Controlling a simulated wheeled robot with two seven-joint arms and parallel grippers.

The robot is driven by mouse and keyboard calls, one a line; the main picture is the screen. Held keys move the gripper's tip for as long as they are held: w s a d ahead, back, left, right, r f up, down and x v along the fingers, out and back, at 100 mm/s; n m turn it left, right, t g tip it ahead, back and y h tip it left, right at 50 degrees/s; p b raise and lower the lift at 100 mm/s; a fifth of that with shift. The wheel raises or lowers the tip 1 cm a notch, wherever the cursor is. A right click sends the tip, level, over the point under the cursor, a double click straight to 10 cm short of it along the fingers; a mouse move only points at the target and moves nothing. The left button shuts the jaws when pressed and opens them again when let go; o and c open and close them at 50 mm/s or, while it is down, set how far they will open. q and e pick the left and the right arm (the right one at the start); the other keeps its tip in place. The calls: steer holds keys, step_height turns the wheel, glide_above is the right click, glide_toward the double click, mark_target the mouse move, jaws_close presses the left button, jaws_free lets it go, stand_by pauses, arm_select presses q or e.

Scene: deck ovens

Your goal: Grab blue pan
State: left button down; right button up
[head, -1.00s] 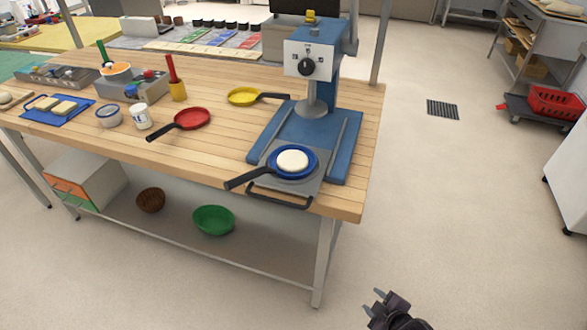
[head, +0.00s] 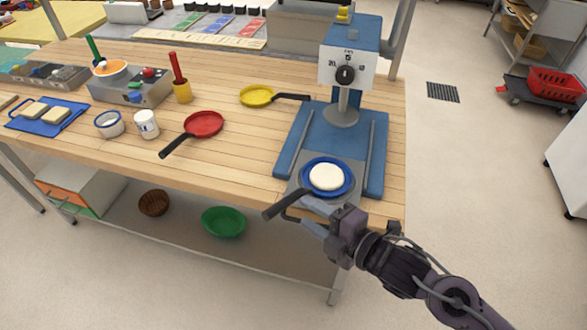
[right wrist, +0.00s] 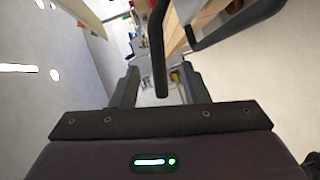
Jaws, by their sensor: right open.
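The blue pan (head: 309,184), with a round white dough disc (head: 326,177) in it, sits on the grey plate of the blue press. Its black handle (head: 286,206) points toward the lower left, past the plate's front. My right gripper (head: 314,219) is at the table's front edge, just beside and below that handle in the head view. In the right wrist view the open fingers (right wrist: 158,88) stand on either side of a black bar (right wrist: 158,50), which looks like the pan handle. Contact cannot be told. My left gripper is not in view.
The blue press (head: 349,60) stands behind the pan. A dark bar handle (right wrist: 230,22) is close by at right in the wrist view. A red pan (head: 205,124) and a yellow pan (head: 258,96) lie farther left. A green bowl (head: 223,222) is on the lower shelf.

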mark_target(292, 202)
steer(key=shift+w+a+r, duration=0.15)
steer(key=shift+a, duration=0.05)
steer(key=p+x, duration=0.1)
steer(key=x, duration=0.1)
steer(key=shift+w+a+p, duration=0.2)
steer(key=shift+w+p, duration=0.15)
steer(key=p+x, duration=0.1)
steer(key=x, duration=0.2)
steer(key=shift+w+a+f, duration=0.2)
steer(key=shift+w+f, duration=0.05)
steer(key=shift+w, duration=0.05)
jaws_close()
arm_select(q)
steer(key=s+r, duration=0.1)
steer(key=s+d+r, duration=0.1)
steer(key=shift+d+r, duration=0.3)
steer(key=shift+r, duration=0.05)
